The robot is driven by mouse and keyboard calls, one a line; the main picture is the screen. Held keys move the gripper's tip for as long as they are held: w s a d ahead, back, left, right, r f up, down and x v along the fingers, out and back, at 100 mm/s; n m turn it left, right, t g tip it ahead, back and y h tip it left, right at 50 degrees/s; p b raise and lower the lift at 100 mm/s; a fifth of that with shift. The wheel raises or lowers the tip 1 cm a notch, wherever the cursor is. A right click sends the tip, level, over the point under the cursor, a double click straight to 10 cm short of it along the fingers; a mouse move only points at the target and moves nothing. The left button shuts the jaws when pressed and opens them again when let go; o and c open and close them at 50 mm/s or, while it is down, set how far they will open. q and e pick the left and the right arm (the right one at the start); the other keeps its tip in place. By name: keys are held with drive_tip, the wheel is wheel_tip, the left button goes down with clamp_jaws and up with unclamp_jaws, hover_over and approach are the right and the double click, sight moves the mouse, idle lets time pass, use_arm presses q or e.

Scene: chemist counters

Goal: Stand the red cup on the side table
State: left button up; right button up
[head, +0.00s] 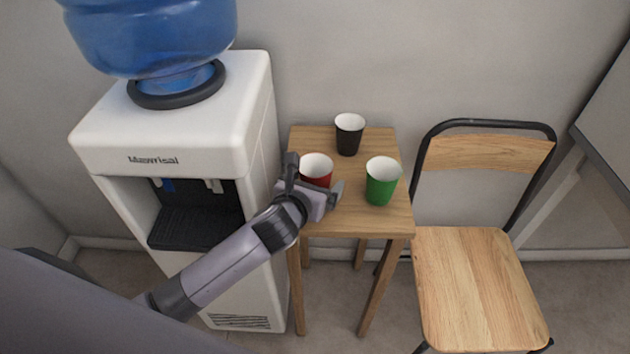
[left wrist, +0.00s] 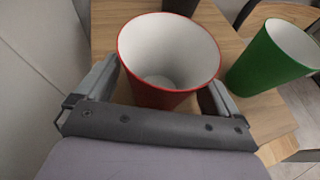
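The red cup (head: 318,180) stands upright, mouth up, near the left edge of the wooden side table (head: 345,222). My left gripper (head: 315,180) reaches in from the front left with one finger on each side of it. In the left wrist view the red cup (left wrist: 165,98) is empty and lies between the widely spaced fingers. The cup's base is hidden, and whether the fingers press on its wall is unclear. My right gripper is not in view.
A green cup (head: 381,184) stands close to the right of the red one, and a black cup (head: 348,138) stands behind. A white water dispenser (head: 190,120) is close on the left. A wooden chair (head: 475,280) is on the right. The table's front strip is clear.

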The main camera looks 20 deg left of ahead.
use_arm(q)
drive_tip(key=shift+s+r, duration=0.15)
drive_tip(key=shift+r, duration=0.1)
drive_tip(key=p+v, duration=0.1)
drive_tip(key=v, duration=1)
drive_tip(key=shift+s+p, duration=0.35)
drive_tip(key=shift+p, duration=0.05)
drive_tip(key=s+a+f+n+g, duration=0.1)
drive_tip(key=s+f+n, duration=0.3)
drive_tip(key=n, duration=0.7)
drive_tip(key=s+a+f+n+g+h+p, duration=0.1)
drive_tip(key=s+f+n, duration=0.4)
drive_tip(key=n, duration=0.7)
drive_tip(key=s+a+f+n+g+p, duration=0.1)
drive_tip(key=s+f+n, duration=0.3)
drive_tip(key=n, duration=0.7)
drive_tip(key=shift+s+a+f+n, duration=0.2)
drive_tip(key=shift+s+a+n, duration=0.1)
drive_tip(key=shift+a, duration=0.1)
